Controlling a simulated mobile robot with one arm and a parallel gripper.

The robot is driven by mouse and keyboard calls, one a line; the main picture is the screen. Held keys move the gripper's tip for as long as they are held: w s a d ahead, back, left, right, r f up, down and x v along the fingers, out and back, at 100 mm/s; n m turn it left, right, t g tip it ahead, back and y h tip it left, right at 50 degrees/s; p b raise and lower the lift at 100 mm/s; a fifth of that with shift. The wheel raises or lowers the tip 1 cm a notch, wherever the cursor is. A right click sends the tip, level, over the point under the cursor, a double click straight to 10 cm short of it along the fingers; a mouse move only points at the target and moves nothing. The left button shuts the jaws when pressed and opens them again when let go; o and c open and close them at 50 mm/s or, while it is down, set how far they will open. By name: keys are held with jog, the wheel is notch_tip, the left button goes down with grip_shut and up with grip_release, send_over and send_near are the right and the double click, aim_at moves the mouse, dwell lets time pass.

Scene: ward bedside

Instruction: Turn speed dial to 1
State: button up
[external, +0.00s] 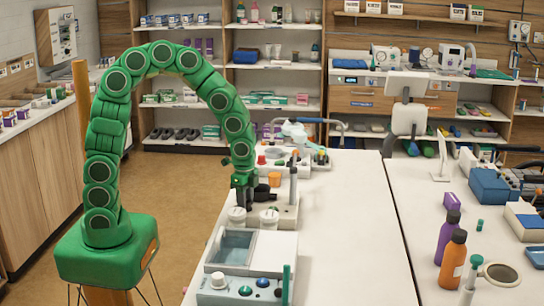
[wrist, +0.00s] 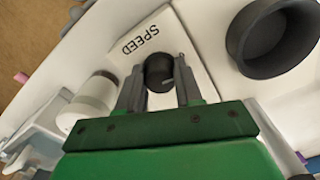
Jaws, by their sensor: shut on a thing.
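The speed dial (wrist: 158,70) is a small dark round knob on a white panel (wrist: 176,22) lettered "SPEED", in the wrist view. A small pale mark shows on the dial's top; no numbers are readable around it. My gripper (wrist: 160,84) has one grey finger on each side of the dial and is shut on it. In the external view my gripper (external: 243,196) reaches down to a white unit on the table, and the dial itself is hidden there.
A wide dark cup-like part (wrist: 272,38) stands right of the dial in the wrist view, and a white round knob (wrist: 92,102) stands left. In the external view a box with a clear blue window (external: 233,247) stands in front.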

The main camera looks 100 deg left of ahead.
jog(key=m, duration=0.5)
jog(key=shift+a+m, duration=0.1)
jog(key=shift+m, duration=2.4)
jog(key=o, duration=1)
jog(key=shift+r, duration=3.9)
